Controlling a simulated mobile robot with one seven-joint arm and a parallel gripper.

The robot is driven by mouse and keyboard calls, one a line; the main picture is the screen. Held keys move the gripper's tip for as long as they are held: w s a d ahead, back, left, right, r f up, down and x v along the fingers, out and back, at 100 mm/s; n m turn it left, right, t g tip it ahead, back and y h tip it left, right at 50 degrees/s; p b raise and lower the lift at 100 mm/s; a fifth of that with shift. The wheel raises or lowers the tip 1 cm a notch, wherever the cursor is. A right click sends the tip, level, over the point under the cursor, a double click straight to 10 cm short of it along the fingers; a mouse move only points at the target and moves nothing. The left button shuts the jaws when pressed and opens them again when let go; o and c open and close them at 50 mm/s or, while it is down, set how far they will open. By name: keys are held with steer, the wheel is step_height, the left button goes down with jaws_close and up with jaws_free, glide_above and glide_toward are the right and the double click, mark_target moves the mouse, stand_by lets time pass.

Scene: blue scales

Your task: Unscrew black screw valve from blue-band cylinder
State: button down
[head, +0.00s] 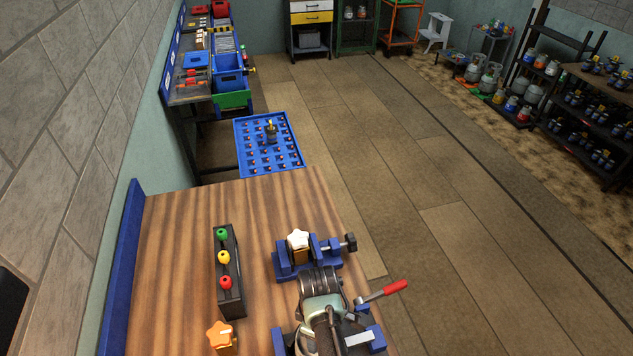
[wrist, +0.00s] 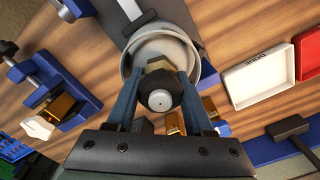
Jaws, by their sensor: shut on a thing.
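In the wrist view, my gripper (wrist: 160,84) has its two blue fingers closed on the sides of the black screw valve (wrist: 161,101). The valve is a round black knob with a pale centre dot, and a brass part shows behind it. Behind the valve is the pale grey, round top of the cylinder (wrist: 206,62). No blue band shows on it, so I cannot tell its marking. I cannot tell whether the valve is still threaded in the cylinder. In the head view, the valve and fingertips cannot be made out among the machinery at the bottom.
A blue vise (head: 283,265) holds a brass piece with a white star knob (head: 298,239). A black rack (head: 229,290) carries green, yellow and red knobs. An orange star knob (head: 220,336) sits nearby. The wrist view shows a white tray (wrist: 250,76) and a hammer (wrist: 290,128).

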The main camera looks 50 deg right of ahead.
steer(key=n, duration=0.5)
steer(key=shift+s+d+r+p, duration=0.1)
steer(key=shift+d+p, duration=0.2)
steer(key=shift+d, duration=0.05)
steer(key=shift+c, duration=1)
jaws_free()
steer(key=shift+d, duration=0.1)
steer(key=shift+a, duration=0.2)
